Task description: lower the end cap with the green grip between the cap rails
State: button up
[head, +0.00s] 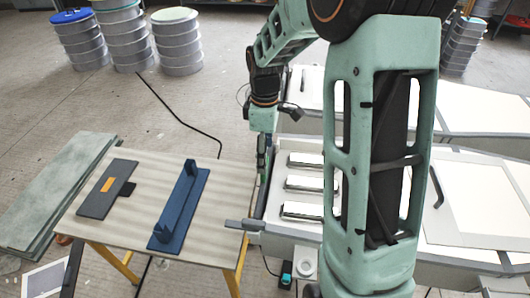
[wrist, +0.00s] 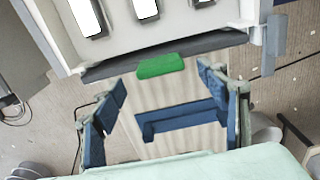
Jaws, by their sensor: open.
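The end cap (wrist: 112,69) shows in the wrist view as a dark bar along the near end of the white mould, with its green grip (wrist: 160,66) on top. In the head view its dark edge (head: 258,205) stands at the mould's left end. I cannot tell how deep it sits between the cap rails; a grey rail piece (wrist: 270,45) stands at its right end. My gripper (wrist: 160,84) is open and empty, its fingertips on either side of the green grip and apart from it. In the head view my gripper (head: 263,150) is partly hidden.
A table (head: 150,165) left of the mould carries an empty blue holder (head: 188,205) and a dark plate (head: 92,203) with an orange grip (head: 107,185). White moulds (head: 470,205) fill the right. Grey boards (head: 55,185) lie at far left. Stacked tins (head: 125,35) stand behind on open floor.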

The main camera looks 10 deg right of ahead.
notch_tip(320, 180, up, 13)
dwell(0.3)
jog(key=shift+f, duration=0.1)
